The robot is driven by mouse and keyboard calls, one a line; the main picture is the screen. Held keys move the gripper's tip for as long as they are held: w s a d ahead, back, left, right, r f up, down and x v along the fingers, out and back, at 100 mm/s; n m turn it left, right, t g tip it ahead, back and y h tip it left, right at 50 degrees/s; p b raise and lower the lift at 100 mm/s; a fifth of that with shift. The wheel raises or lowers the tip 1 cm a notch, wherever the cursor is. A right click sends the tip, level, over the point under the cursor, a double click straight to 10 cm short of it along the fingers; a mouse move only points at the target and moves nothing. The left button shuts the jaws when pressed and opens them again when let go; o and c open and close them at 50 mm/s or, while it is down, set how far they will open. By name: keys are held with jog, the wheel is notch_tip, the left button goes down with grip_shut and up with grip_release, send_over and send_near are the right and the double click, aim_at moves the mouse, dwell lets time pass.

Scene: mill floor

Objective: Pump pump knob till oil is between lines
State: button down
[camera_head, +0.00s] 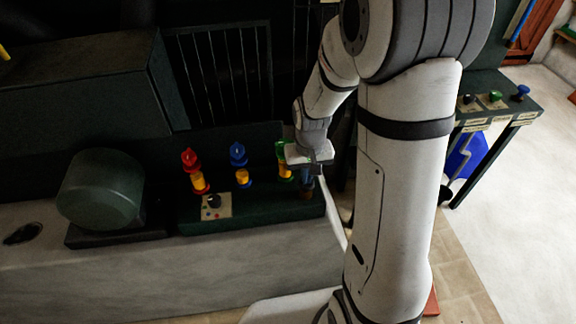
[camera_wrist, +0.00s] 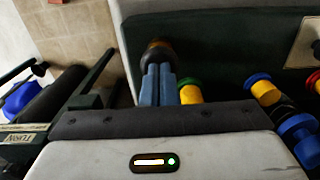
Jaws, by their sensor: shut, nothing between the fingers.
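My gripper (camera_head: 307,180) points down at the right end of the dark green bench panel, its fingers shut. In the wrist view the blue-grey fingers (camera_wrist: 157,68) are together, with their tips at a dark round knob (camera_wrist: 157,53) with a brownish base. I cannot tell whether they touch it. The knob's brownish lower part (camera_head: 306,194) shows under the gripper in the head view. Three gauges with yellow fill stand to the left: red-capped (camera_head: 195,171), blue-capped (camera_head: 239,165) and green-capped (camera_head: 283,160), the last partly covered by my gripper. No level lines are readable.
A small control plate (camera_head: 216,206) with a black dial sits before the red and blue gauges. A green rounded housing (camera_head: 101,190) stands at left. A side table (camera_head: 507,103) with several knobs and a blue bin (camera_head: 465,155) are at right. Pale floor is clear beyond.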

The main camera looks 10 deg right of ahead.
jog(key=shift+f, duration=0.5)
jog(key=shift+r+p, duration=1.25)
jog(key=shift+r, duration=0.8)
notch_tip(320, 180, up, 5)
jog(key=p, duration=0.3)
jog(key=shift+p, duration=0.3)
